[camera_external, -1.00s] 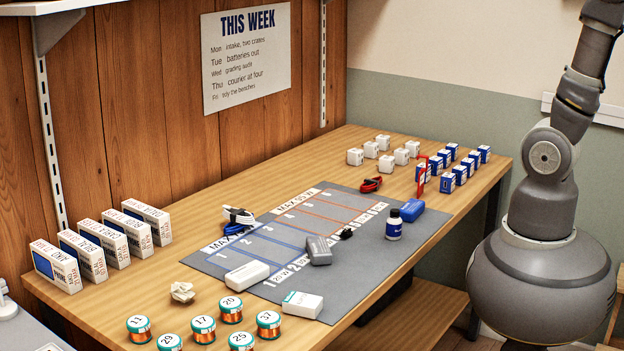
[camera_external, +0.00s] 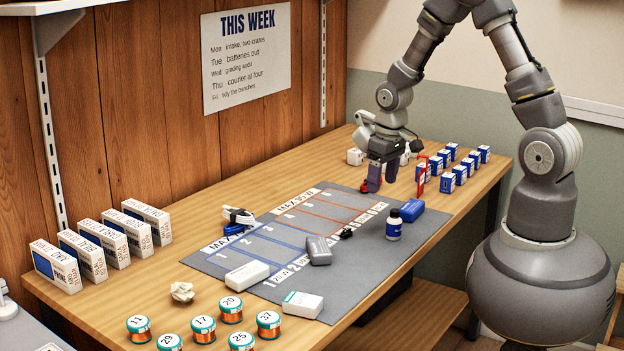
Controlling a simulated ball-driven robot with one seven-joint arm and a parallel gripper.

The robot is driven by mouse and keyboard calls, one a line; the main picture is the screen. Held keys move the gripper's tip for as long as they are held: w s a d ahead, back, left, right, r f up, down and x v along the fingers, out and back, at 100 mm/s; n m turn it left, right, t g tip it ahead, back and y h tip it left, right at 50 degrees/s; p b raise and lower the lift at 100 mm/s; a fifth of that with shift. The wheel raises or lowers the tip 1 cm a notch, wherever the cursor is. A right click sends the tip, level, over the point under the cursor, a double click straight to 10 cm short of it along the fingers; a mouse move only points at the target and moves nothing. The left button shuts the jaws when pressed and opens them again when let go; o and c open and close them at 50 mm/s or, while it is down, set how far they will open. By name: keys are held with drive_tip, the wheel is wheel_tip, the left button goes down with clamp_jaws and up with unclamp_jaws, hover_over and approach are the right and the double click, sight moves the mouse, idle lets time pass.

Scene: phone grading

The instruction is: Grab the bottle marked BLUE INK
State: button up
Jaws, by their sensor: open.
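A small dark blue bottle with a black cap and a white label (camera_external: 394,226) stands upright on the grey mat (camera_external: 335,283) near its right edge. The writing on its label is too small to read. My gripper (camera_external: 378,188) is open and points down over the far edge of the mat, behind and a little left of the bottle, apart from it. A red-handled tool lies partly hidden behind the gripper fingers.
A blue box (camera_external: 411,210) lies close behind the bottle. A red upright piece (camera_external: 421,178) stands by rows of blue-and-white boxes (camera_external: 446,183). A grey adapter (camera_external: 319,250) and a black plug (camera_external: 346,233) lie left. Mat around the bottle's front is clear.

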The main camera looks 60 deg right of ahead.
sight(396, 210)
drive_tip(key=shift+g, duration=0.7)
drive_tip(key=s+f, duration=0.4)
drive_tip(key=shift+a+f, duration=0.1)
drive_tip(key=shift+f, duration=0.15)
wheel_tip(396, 210, down, 2)
drive_tip(key=shift+s+f+b, duration=0.1)
drive_tip(key=shift+f+b, duration=0.05)
drive_tip(key=shift+b, duration=0.5)
wheel_tip(396, 210, down, 5)
drive_tip(key=b, duration=0.3)
drive_tip(key=shift+f, duration=0.2)
drive_tip(key=shift+r, duration=0.15)
drive_tip(key=c, duration=1.1)
